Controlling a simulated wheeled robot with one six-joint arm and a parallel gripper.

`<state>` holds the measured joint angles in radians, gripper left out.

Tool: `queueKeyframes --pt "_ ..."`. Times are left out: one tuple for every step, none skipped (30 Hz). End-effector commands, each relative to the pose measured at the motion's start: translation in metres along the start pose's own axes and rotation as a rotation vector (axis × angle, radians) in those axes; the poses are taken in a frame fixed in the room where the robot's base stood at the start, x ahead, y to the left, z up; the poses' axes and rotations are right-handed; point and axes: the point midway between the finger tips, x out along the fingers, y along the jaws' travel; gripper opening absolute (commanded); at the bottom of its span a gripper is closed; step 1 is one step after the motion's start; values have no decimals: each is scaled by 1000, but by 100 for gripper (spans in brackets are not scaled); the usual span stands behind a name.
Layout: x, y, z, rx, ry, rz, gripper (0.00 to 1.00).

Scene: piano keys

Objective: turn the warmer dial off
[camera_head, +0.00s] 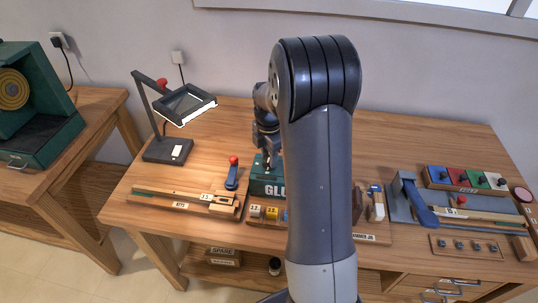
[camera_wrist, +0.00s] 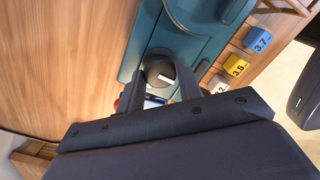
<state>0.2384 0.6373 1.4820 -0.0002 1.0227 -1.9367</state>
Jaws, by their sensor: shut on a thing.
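The glue warmer (camera_head: 265,187) is a dark green box with white lettering on the workbench, partly hidden behind my arm. In the wrist view, the teal warmer (camera_wrist: 145,40) fills the upper middle, with a larger dark round part (camera_wrist: 195,10) at the top edge. The warmer dial (camera_wrist: 158,70) is a dark round knob with a white pointer mark. My gripper (camera_wrist: 161,84) has its two dark fingers on either side of the dial, shut on it. In the head view, my gripper is over the warmer, and the fingertips are mostly hidden.
Blue, yellow and white numbered blocks (camera_wrist: 237,67) sit beside the warmer. A lamp (camera_head: 180,105) stands further left. Colored bins (camera_head: 465,180) and a blue-handled tool (camera_head: 415,200) are on the right.

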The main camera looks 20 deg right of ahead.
Motion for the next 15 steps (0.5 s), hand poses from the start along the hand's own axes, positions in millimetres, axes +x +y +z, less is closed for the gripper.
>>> queueKeyframes --pt "-1 1 0 -16 0 3 11" --pt "-1 1 0 -27 0 3 11" --pt "-1 1 0 -39 0 3 11" --pt "-1 1 0 -47 0 3 11" --pt "-1 1 0 -54 0 3 11" --pt "-1 1 0 -62 0 3 11" --pt "-1 1 0 -66 -1 3 11" --pt "-1 1 0 -70 -1 3 11" --pt "-1 1 0 -74 -1 3 11" --pt "-1 1 0 -77 -1 3 11" --pt "-1 1 0 -79 -1 3 11" --pt "-1 1 0 -81 -1 3 11" --pt "-1 1 0 -82 -1 3 11" --pt "-1 1 0 -82 -1 3 11" --pt "-1 1 0 -83 -1 3 11"
